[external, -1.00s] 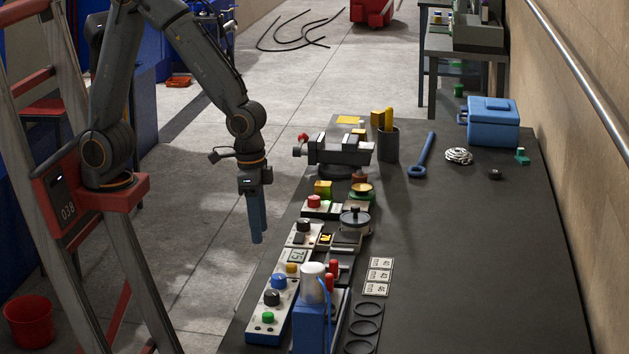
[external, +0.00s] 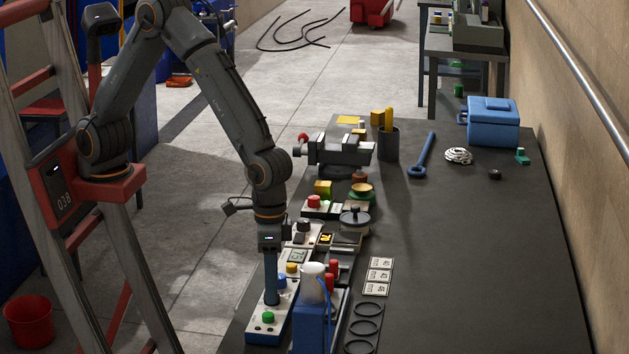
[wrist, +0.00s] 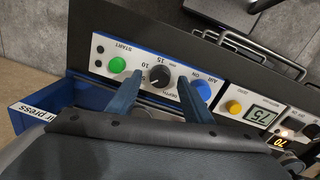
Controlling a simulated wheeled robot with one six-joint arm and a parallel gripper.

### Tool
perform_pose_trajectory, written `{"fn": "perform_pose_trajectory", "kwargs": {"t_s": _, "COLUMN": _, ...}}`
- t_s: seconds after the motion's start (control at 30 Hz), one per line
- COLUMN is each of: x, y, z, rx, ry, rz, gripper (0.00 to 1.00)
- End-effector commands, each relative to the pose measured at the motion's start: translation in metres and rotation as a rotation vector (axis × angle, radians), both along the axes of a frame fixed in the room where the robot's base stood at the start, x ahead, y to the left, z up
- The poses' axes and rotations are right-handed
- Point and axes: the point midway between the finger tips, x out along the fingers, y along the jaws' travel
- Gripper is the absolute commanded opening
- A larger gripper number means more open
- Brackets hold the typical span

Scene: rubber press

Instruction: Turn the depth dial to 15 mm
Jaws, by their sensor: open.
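The black depth dial (wrist: 160,76) is on the white-faced, blue-edged air press panel (wrist: 105,57), which also shows in the external view (external: 257,334). In the wrist view the panel appears upside down, with the marks 10 and 15 by the dial. I cannot read the dial's setting surely. My gripper (wrist: 158,79) is open, its blue fingers on either side of the dial, one toward the green button and one toward the blue button. I cannot tell whether they touch it. In the external view my gripper (external: 271,300) points down over the panel and hides the dial.
The green START button (wrist: 117,65) and blue AIR button (wrist: 203,88) flank the dial closely. A panel with a 75 display (wrist: 262,115) adjoins. The blue press (external: 310,322) with its pale cylinder stands right of my gripper. Open bench lies farther right.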

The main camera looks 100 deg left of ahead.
Motion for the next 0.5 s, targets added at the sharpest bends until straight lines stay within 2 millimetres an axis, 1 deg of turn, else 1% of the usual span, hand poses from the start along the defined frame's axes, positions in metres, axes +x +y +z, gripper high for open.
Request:
{"fn": "perform_pose_trajectory", "kwargs": {"t_s": 0.13, "x": -0.0003, "y": -0.0003, "z": -0.0089, "rx": 0.000, "ry": 0.000, "rz": 0.000, "gripper": 0.46}}
{"fn": "perform_pose_trajectory", "kwargs": {"t_s": 0.4, "x": 0.0001, "y": -0.0003, "z": -0.0107, "rx": 0.000, "ry": 0.000, "rz": 0.000, "gripper": 0.46}}
{"fn": "perform_pose_trajectory", "kwargs": {"t_s": 0.47, "x": 0.0001, "y": -0.0003, "z": -0.0106, "rx": 0.000, "ry": 0.000, "rz": 0.000, "gripper": 0.37}}
{"fn": "perform_pose_trajectory", "kwargs": {"t_s": 0.5, "x": 0.0001, "y": -0.0003, "z": -0.0106, "rx": 0.000, "ry": 0.000, "rz": 0.000, "gripper": 0.31}}
